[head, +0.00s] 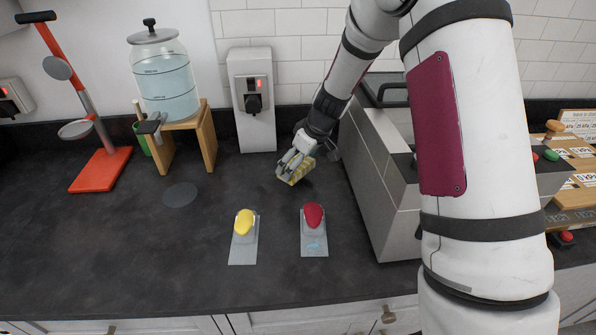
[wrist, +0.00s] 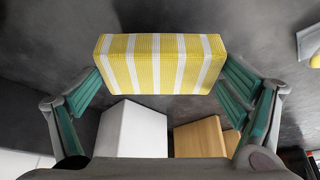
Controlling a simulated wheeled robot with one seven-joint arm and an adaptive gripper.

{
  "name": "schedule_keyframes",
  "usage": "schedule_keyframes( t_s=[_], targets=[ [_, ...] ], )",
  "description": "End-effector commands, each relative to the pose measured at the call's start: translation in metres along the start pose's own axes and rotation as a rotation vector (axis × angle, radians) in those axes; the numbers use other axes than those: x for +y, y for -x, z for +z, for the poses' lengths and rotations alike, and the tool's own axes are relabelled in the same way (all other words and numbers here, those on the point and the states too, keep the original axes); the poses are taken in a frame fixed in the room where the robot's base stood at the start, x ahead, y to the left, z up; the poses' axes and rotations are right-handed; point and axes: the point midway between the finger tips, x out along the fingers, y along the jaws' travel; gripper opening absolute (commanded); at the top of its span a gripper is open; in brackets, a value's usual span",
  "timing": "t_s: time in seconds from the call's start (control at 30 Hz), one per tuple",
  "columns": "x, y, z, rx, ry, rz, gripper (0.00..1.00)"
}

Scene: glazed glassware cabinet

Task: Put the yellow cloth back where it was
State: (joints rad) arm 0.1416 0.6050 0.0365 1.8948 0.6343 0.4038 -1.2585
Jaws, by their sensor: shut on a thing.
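The yellow cloth (head: 294,174) is a folded block with yellow and white stripes. In the head view it is at the back of the dark counter, between the white wall unit and the grey box. My gripper (head: 293,163) is shut on it from above. In the wrist view the cloth (wrist: 161,62) spans the space between the two teal-padded fingers of my gripper (wrist: 160,76), which press its two ends. I cannot tell whether its underside touches the counter. A round dark grey disc (head: 180,195) lies flat on the counter to the left.
A yellow button (head: 244,223) and a red button (head: 314,216) on grey plates stand in front. The white wall unit (head: 252,100) and a water jar (head: 165,85) on a wooden stand (head: 208,140) are behind. The grey box (head: 385,175) is close right. The left-front counter is clear.

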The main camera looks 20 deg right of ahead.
Motion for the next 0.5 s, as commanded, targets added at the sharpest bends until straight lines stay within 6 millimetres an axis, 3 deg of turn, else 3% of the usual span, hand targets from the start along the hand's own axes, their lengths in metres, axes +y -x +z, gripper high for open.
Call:
schedule_keyframes(
  t_s=[0.2,0.5],
  targets=[
    [-0.001,-0.026,0.012,-0.002,-0.001,-0.003,0.61],
    [0.000,-0.029,0.012,0.000,0.001,-0.001,0.61]
  ],
)
